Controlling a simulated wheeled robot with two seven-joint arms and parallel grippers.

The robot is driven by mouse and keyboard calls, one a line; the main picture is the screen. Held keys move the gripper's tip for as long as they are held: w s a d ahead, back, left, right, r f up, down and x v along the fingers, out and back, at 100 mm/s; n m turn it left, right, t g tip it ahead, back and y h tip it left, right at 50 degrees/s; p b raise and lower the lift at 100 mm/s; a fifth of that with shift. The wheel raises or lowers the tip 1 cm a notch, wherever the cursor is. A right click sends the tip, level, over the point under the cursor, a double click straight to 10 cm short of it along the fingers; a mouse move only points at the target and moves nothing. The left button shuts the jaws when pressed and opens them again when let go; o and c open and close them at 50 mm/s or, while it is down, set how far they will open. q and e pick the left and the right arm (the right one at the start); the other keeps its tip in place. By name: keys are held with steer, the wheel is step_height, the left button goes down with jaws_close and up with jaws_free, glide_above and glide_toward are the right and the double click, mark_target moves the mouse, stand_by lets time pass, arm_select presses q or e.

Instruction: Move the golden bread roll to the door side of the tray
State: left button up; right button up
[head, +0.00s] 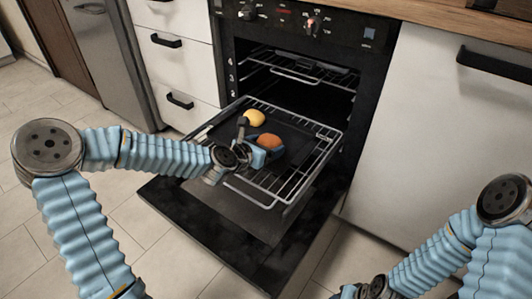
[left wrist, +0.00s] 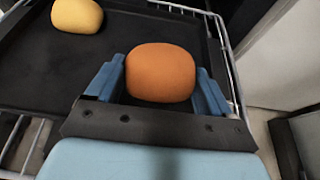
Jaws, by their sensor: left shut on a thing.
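The golden bread roll (head: 269,141), orange-brown and rounded, is on or just above the near right part of the dark tray (head: 290,129). In the left wrist view the roll (left wrist: 160,72) sits between the two blue fingers. My left gripper (head: 262,150) is shut on it. Whether the roll's underside touches the tray (left wrist: 125,50) is hidden. A yellow rounded piece (head: 254,117) lies farther back on the tray, apart from the gripper; it also shows at the upper left of the left wrist view (left wrist: 77,15).
The tray rests on a pulled-out wire rack (head: 305,182) of the oven. The oven door (head: 215,235) hangs open below it. An upper rack (head: 300,72) is inside. White cabinets (head: 430,130) flank the oven. Tray surface right of the yellow piece looks clear.

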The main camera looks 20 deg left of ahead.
arm_select(q)
step_height(320, 180, down, 2)
steer(key=shift+f, duration=0.1)
steer(key=shift+s+f+b, duration=0.15)
steer(key=shift+f+b, duration=0.45)
steer(key=shift+b, duration=0.05)
steer(key=o, duration=0.9)
steer(key=shift+s+f, duration=0.1)
steer(key=shift+f, duration=0.05)
steer(key=shift+s+r+p, duration=0.1)
steer(key=shift+r+p, duration=0.65)
steer(key=shift+r, duration=0.05)
steer(key=p+v, duration=0.3)
steer(key=v, duration=0.8)
steer(key=shift+s+a+r, duration=0.15)
steer(key=shift+r, duration=0.15)
